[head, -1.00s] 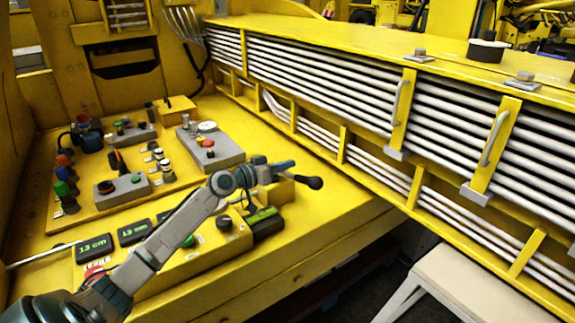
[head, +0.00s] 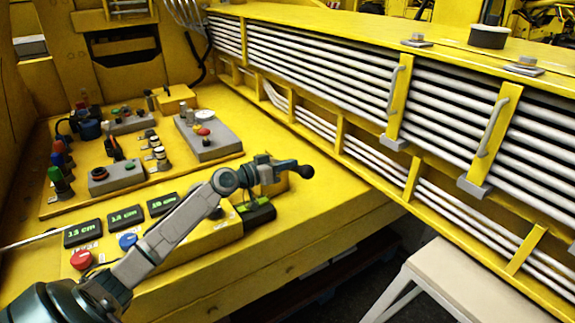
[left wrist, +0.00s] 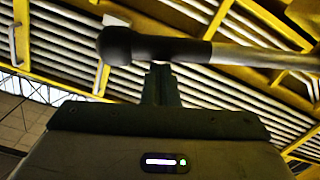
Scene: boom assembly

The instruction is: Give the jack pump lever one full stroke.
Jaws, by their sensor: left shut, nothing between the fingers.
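The lever's black knob (head: 305,171) sticks out to the right of my left gripper (head: 274,166) in the head view. In the left wrist view the knob (left wrist: 116,46) and its grey rod (left wrist: 260,55) lie across the picture, just beyond my left gripper (left wrist: 160,75). That gripper is shut and empty. Its narrow fingers end at or just under the lever near the knob; I cannot tell whether they touch. The lever's far end and the jack body are mostly hidden behind my arm in the head view. My right gripper is not in view.
A yellow deck (head: 320,205) carries a front panel with green-lit displays (head: 126,216), a red button (head: 82,260) and a blue button (head: 128,241). Grey control boxes (head: 205,135) stand behind. The yellow boom with pale pipes (head: 340,95) runs along the right. A cream stool (head: 470,275) stands front right.

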